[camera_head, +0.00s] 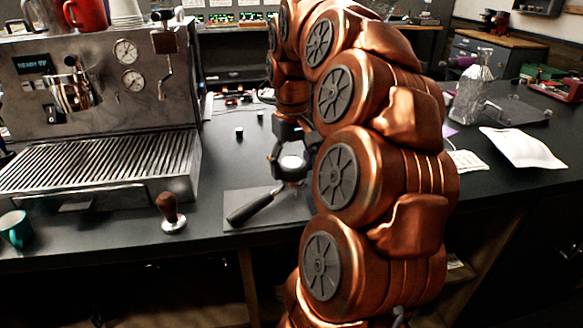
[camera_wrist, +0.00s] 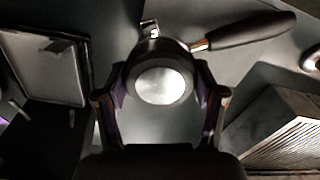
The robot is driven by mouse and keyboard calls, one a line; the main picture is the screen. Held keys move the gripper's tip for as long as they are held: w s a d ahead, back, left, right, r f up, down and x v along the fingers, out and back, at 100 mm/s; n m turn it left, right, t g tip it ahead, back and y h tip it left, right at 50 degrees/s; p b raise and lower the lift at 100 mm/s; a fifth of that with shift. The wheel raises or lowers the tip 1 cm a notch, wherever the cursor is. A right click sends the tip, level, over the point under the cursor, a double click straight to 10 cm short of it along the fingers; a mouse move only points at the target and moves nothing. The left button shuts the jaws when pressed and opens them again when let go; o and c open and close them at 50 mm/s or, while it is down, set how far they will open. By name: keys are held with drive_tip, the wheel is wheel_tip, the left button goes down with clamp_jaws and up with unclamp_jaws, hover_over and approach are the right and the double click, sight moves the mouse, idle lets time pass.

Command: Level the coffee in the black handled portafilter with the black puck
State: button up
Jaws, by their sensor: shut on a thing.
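The black handled portafilter (camera_head: 254,203) lies on a dark mat (camera_head: 240,195) on the counter, its handle toward the front left. In the wrist view its handle (camera_wrist: 250,30) points to the upper right and its spout shows at the top. My gripper (camera_wrist: 160,88) is shut on the black puck (camera_wrist: 162,86), a round black-rimmed disc with a shiny centre. The puck covers the portafilter's basket, so the coffee is hidden. I cannot tell whether the puck is fully seated. In the head view my gripper (camera_head: 293,164) is over the basket, partly hidden by my arm.
An espresso machine (camera_head: 90,95) stands left, with a wooden-handled tamper (camera_head: 172,212) and a teal mug (camera_head: 15,228) in front. Small dark items sit behind my gripper.

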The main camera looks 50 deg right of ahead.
drive_tip(key=shift+m+b, duration=0.55)
drive_tip(key=shift+m, duration=0.15)
drive_tip(key=shift+m+b, duration=0.4)
drive_tip(key=shift+m, duration=0.2)
drive_tip(key=shift+f, duration=0.1)
drive_tip(key=shift+m+b, duration=0.5)
drive_tip(key=shift+m, duration=0.2)
drive_tip(key=shift+m+b, duration=0.45)
drive_tip(key=shift+m, duration=0.25)
